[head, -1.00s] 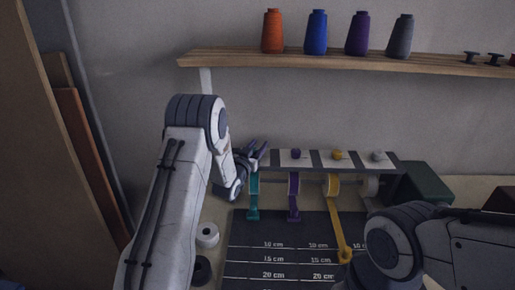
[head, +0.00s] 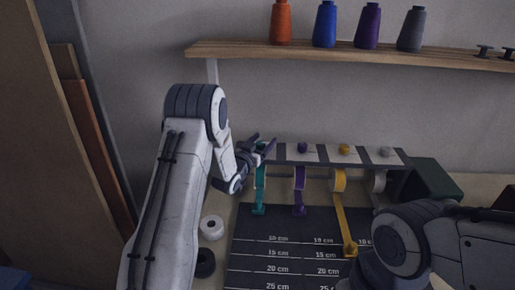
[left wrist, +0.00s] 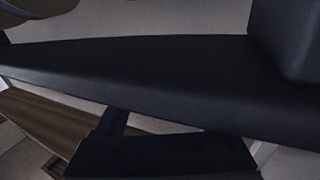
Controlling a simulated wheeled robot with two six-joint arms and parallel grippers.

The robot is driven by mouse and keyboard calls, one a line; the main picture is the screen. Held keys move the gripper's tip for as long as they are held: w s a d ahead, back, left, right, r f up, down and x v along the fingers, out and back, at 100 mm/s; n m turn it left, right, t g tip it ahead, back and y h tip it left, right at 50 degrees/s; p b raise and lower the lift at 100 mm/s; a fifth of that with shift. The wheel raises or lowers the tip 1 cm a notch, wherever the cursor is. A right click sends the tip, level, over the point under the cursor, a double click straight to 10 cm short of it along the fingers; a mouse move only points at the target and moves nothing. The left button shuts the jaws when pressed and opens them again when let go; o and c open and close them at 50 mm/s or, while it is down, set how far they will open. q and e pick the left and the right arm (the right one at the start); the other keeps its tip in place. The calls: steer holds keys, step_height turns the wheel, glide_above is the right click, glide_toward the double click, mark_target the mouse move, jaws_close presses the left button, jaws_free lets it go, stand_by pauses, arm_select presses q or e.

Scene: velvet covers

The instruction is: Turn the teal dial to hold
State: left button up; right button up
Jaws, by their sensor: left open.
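A long rack with several dials on its light top face stands at the back of the bench. The purple dial (head: 302,147), yellow dial (head: 344,149) and grey dial (head: 386,152) show on it. The teal dial is hidden behind my left gripper (head: 264,147), which is at the rack's left end above the teal ribbon (head: 259,190). My left gripper is open; whether it touches the dial I cannot tell. The left wrist view shows mostly dark gripper parts close up, with no dial visible. My right arm is at lower right; its gripper is out of view.
A dark mat (head: 270,257) with centimetre lines lies before the rack. The yellow ribbon (head: 345,225) reaches furthest onto it. A white roll (head: 212,227) and a black roll (head: 205,262) lie left of it. A shelf (head: 350,55) with thread cones hangs above. A green box (head: 433,179) stands right.

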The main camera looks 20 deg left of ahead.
mark_target(258, 146)
arm_select(q)
steer(key=s, duration=0.3)
steer(key=s+b, duration=0.1)
steer(key=s, duration=0.2)
steer(key=s+a+b, duration=0.1)
steer(key=s, duration=0.2)
steer(key=shift+s, duration=0.15)
arm_select(e)
step_height(258, 146, down, 2)
steer(key=shift+f, duration=0.15)
